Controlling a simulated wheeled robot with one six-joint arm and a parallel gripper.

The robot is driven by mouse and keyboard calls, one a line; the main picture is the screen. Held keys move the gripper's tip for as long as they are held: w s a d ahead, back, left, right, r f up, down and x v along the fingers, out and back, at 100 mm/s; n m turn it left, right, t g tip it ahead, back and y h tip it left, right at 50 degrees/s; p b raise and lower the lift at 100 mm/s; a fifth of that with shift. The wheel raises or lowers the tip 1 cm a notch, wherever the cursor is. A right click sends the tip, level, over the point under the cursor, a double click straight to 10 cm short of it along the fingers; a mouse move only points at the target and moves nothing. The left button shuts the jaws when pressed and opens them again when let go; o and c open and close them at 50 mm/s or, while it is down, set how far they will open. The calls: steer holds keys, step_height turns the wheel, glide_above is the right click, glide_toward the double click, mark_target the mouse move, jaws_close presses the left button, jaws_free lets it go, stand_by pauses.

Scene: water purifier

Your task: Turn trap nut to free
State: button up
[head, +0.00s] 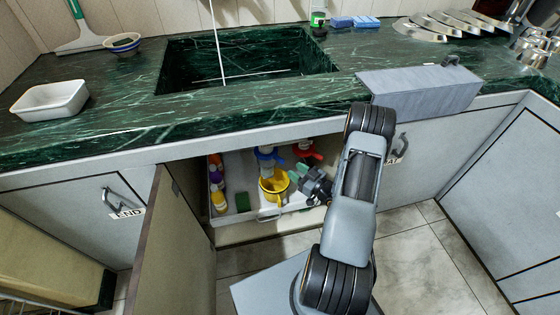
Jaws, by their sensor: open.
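Under the sink, inside the open cabinet, a blue winged fitting (267,157) and a red winged fitting (307,151) sit high at the back. I cannot tell which of them is the trap nut. A yellow cup-like part (273,187) hangs below the blue fitting. My gripper (307,182) reaches into the cabinet from the right, just right of the yellow part. It is open, with nothing seen between its fingers. The fingertips are small and dark here, and I cannot tell whether they touch anything.
A cabinet door (167,245) stands open on the left. Several bottles (217,185) and a green sponge (242,202) sit in a white tray (269,218). The dark sink (240,62) is above.

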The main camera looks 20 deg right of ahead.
mark_target(284, 163)
steer(key=b+x, duration=0.1)
steer(key=x, duration=0.7)
steer(key=shift+w, duration=0.15)
steer(key=shift+c, duration=0.3)
jaws_close()
